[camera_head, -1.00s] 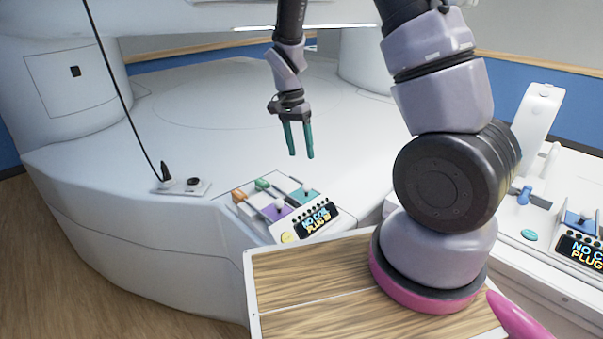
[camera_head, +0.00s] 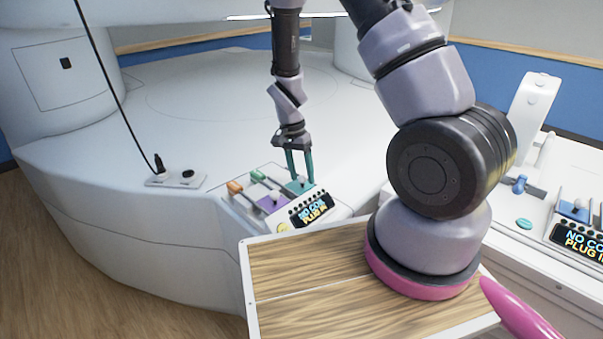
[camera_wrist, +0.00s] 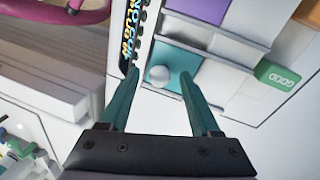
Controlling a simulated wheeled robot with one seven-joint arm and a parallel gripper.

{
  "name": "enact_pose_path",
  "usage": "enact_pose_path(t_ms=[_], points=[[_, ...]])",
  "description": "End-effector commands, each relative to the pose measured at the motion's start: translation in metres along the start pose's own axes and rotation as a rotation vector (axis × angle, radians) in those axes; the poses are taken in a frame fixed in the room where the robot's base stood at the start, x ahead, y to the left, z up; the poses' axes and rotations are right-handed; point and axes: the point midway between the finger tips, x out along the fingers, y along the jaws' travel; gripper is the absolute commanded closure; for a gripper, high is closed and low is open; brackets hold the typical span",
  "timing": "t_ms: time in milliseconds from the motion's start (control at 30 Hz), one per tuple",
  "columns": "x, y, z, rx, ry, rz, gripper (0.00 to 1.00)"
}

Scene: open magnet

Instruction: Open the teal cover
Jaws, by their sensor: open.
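The teal cover (camera_wrist: 176,62) is a flat square panel with a round white knob (camera_wrist: 158,75) in the wrist view. In the head view the teal cover (camera_head: 299,187) lies at the right end of the panel on the white machine, partly hidden by my fingers. My gripper (camera_head: 302,182) points down over it with teal fingers apart. In the wrist view my gripper (camera_wrist: 158,82) is open, with the knob between the fingertips. I cannot tell whether the fingers touch the cover.
A purple cover (camera_head: 271,203) sits beside the teal one, with green (camera_head: 257,176) and orange (camera_head: 235,187) handles behind. A display (camera_head: 311,209) stands in front. A cable (camera_head: 118,90) runs down to a socket plate (camera_head: 175,179) at left. The white surface behind is clear.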

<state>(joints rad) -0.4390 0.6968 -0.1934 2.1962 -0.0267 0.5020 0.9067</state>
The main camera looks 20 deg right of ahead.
Motion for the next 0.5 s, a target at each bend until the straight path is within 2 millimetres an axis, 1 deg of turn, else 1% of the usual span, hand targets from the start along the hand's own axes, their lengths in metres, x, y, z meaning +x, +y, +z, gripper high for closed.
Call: enact_pose_path(t_ms=[100,133,167,200,300,500], points=[[-0.0002,0.0,0.0,0.0,0.0,0.0,0.36],[-0.0002,0.0001,0.0001,0.0,0.0,0.0,0.4],[-0.0002,0.0001,0.0001,0.0,0.0,0.0,0.52],[-0.0003,0.0001,0.0001,0.0,0.0,0.0,0.67],[-0.0003,0.0,0.0001,0.0,0.0,0.0,1.0],[-0.0004,0.0,0.0001,0.0,0.0,0.0,1.0]])
